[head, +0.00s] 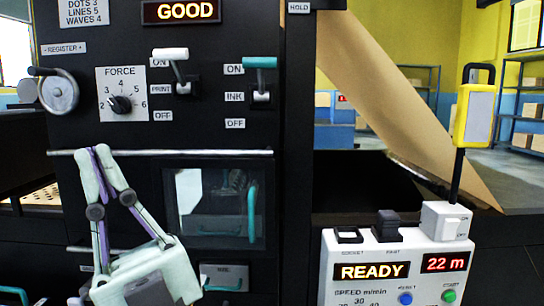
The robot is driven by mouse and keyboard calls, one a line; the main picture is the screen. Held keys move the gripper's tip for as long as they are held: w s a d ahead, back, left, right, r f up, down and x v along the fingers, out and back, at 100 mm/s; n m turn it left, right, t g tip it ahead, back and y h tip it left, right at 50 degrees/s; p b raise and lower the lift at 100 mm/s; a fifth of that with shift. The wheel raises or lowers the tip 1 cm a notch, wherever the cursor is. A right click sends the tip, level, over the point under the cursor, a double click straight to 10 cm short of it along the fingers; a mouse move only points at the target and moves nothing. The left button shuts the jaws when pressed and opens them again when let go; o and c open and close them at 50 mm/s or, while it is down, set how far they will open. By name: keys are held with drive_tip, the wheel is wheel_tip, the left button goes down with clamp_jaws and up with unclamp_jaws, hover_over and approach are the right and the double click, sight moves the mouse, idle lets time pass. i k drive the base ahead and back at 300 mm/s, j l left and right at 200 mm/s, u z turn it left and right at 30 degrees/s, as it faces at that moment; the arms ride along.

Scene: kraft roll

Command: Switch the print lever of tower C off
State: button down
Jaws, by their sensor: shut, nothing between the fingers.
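The print lever (171,55) has a white handle on the black tower panel (215,130). It is tilted up at its ON label, with the OFF label below. No letter naming the tower is readable in view. My gripper (94,150) is shut and empty at the lower left, fingers pointing up. Its tips overlap the silver rail (200,153) in the picture, below and left of the print lever. I cannot tell whether they touch the rail.
The teal-handled ink lever (260,63) is up at ON, right of the print lever. A force knob (121,104) and a register handwheel (59,92) lie to the left. A control box (398,265) reading READY stands at the right, beside a sloping kraft web (400,105).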

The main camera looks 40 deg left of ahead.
sight(172, 56)
drive_tip(key=u, duration=1.45)
